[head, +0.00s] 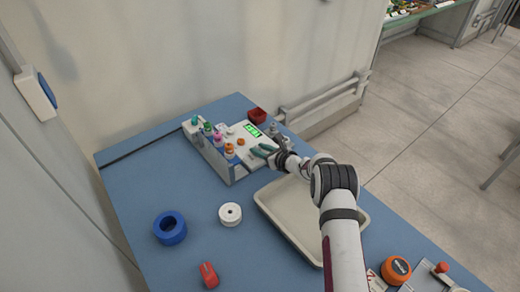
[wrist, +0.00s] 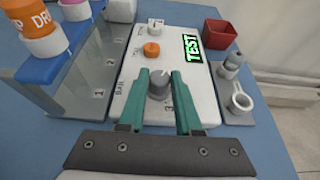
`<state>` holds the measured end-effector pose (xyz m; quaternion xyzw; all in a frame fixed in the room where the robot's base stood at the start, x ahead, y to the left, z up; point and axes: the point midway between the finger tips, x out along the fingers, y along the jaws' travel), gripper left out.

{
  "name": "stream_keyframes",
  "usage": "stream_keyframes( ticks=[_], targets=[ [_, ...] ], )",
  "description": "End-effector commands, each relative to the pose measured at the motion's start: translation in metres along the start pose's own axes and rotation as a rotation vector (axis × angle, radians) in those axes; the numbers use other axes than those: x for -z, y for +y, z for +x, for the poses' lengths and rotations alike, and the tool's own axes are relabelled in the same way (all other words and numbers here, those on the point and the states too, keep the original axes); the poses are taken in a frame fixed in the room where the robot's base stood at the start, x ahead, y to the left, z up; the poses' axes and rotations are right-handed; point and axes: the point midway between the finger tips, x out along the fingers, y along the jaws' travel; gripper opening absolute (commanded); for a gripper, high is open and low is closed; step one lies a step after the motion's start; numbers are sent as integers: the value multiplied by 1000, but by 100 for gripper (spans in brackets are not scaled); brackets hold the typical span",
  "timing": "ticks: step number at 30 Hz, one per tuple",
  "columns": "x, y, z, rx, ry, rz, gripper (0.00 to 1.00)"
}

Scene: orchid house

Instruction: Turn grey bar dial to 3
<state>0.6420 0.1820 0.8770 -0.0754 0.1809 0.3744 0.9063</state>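The grey bar dial (wrist: 159,84) is a round knob on a white panel (wrist: 199,90), beside the printed word BAR. A pale mark shows near its far edge; I cannot read its setting. My gripper (wrist: 160,77) has two teal fingers, spread apart, one on each side of the dial. I cannot tell whether they touch it. In the head view my gripper (head: 264,150) is over the near right part of the white device. My arm and fingers hide the dial there.
An orange knob (wrist: 152,50) and a white knob (wrist: 155,25) sit farther up the panel. A green display (wrist: 191,47) reads TEST. A bottle rack (wrist: 85,83) stands left. A red cup (wrist: 218,34) is at the right. A pale tray (head: 284,222) lies near my arm.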

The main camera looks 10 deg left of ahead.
Motion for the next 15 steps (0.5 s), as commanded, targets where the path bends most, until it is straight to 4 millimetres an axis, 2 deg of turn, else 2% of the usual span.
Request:
stream_keyframes(
  ticks=[1, 3, 15],
  targets=[
    [0, 0, 0, -1, 0, 0, 10],
    [0, 0, 0, -1, 0, 0, 0],
    [0, 2, 0, 42, 0, 20, 0]
  ],
)
